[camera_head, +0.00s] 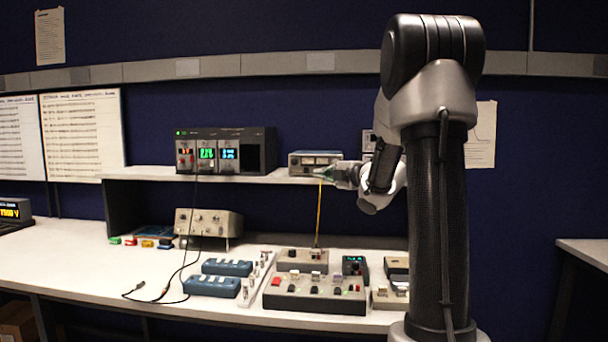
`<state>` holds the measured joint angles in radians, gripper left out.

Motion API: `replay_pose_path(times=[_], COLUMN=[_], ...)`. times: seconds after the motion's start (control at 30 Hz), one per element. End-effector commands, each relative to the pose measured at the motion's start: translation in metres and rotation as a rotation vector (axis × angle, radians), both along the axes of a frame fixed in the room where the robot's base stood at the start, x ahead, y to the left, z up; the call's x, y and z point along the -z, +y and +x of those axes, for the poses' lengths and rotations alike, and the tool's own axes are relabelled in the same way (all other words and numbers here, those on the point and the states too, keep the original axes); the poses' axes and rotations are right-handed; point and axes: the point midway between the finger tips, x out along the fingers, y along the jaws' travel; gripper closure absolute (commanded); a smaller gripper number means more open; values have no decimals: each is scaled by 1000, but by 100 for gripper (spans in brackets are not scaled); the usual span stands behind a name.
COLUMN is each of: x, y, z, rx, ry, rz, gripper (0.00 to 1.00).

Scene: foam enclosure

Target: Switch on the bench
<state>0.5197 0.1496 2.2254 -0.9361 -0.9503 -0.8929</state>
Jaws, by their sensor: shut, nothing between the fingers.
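The work bench (90,265) is white-topped with a raised shelf (150,173) at the back. My gripper (322,173) is shut and empty, in front of a small grey instrument (300,160) on the shelf. Whether its tips touch the instrument cannot be told. A grey control box (295,303) with several small switches and red, white and green parts sits on the bench top. A smaller grey box (287,262) stands behind it. Which control switches the bench on cannot be told. My arm hides the right end of the bench.
A black power unit (262,150) with lit red, green and blue displays stands on the shelf. Below are a beige instrument (215,223), blue boxes (210,286), a black cable (165,294) and a thin yellow line (319,215) beneath my gripper. The bench's left front is clear.

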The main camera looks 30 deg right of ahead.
Motion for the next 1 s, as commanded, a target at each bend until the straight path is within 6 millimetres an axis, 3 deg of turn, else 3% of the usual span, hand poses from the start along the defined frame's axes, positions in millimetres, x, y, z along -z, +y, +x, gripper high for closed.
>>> replay_pose_path(times=[0.37, 0.83, 1.0], x=[1, 10, 13], y=[1, 20, 4], z=[9, 100, 120], rx=[2, 1, 4], ry=[3, 4, 3], rz=[2, 2, 3], gripper=[100, 100, 100])
